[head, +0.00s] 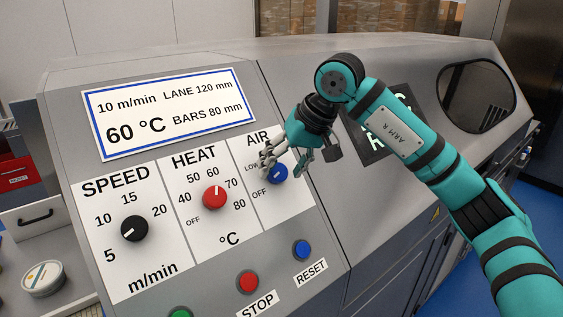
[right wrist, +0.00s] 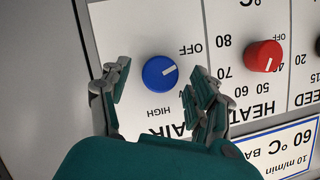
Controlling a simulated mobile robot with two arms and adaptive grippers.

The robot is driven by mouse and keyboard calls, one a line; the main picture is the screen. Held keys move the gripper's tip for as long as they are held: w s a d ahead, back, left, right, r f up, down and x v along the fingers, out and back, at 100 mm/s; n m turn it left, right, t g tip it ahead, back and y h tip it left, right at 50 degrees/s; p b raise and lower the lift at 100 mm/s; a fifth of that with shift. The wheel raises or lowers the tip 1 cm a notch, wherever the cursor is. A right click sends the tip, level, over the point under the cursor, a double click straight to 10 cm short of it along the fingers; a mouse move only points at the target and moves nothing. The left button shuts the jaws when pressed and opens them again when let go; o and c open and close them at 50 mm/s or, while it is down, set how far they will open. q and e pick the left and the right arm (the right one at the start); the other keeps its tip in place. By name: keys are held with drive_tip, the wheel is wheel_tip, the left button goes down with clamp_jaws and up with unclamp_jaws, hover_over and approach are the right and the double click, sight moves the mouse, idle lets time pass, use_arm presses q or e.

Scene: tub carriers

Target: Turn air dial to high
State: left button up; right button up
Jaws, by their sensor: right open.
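The blue air dial (head: 278,174) sits on the white AIR panel at the right of the control face. It shows whole in the right wrist view (right wrist: 160,73), where its white mark points right and slightly up, just below the word OFF. HIGH is printed below the dial there; LOW is hidden in that view but shows in the head view. My right gripper (head: 284,163) is open in front of the dial. In the right wrist view its fingers (right wrist: 160,82) stand to either side of the dial, with gaps visible. My left gripper is not in view.
The red HEAT dial (head: 214,197) and black SPEED dial (head: 134,229) are to the left. Below are a red STOP button (head: 249,282), a blue RESET button (head: 302,250) and a partly visible green button (head: 181,313). A label plate (head: 170,112) is above.

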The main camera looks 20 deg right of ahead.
drive_tip(key=shift+w+a+f, duration=0.2)
drive_tip(key=shift+f, duration=0.25)
drive_tip(key=c, duration=1.1)
drive_tip(key=shift+c, duration=0.2)
